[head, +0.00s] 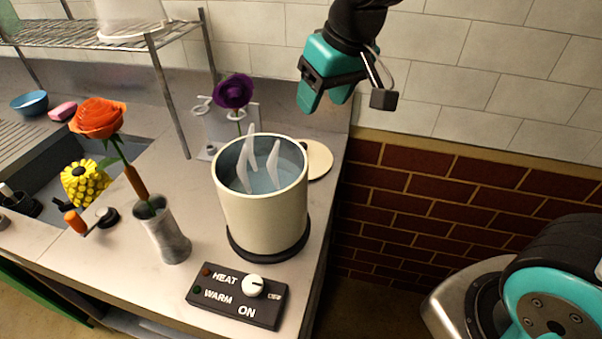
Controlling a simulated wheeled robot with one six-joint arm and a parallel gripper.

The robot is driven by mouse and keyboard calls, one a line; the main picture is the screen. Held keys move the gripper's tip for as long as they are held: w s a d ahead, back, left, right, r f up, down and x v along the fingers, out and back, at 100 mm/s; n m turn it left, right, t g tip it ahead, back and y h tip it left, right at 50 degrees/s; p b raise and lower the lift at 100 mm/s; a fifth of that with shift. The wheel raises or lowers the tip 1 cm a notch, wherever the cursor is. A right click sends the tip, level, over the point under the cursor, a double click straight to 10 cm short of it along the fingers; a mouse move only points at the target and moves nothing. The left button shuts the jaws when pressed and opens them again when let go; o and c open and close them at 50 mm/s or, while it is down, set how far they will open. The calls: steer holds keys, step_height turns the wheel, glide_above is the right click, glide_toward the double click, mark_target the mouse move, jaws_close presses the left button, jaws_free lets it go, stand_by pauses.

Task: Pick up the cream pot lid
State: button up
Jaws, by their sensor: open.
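The cream pot lid (319,160) is a flat cream disc on the counter, behind and right of the cream pot (263,209). The pot hides part of its left side. The pot is uncovered, with bluish water and white steam-like wisps, and stands on a dark round base (268,252). My gripper (325,103) is teal and black, open and empty, pointing down. In the picture it is above the lid and clearly apart from it.
A control box (237,296) with a white knob sits in front of the pot. A grey vase (168,232) with an orange flower (98,118) stands left. A purple flower (233,91) in a holder is behind the pot. The counter's right edge lies close to the lid.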

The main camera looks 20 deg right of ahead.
steer(key=m+t+h+b, duration=0.1)
steer(key=b, duration=0.1)
glide_toward(302, 144)
steer(key=p+x, duration=0.1)
steer(key=x, duration=0.3)
steer(key=shift+p+x, duration=0.5)
steer(key=shift+x, duration=2.7)
steer(key=shift+c, duration=0.3)
jaws_close()
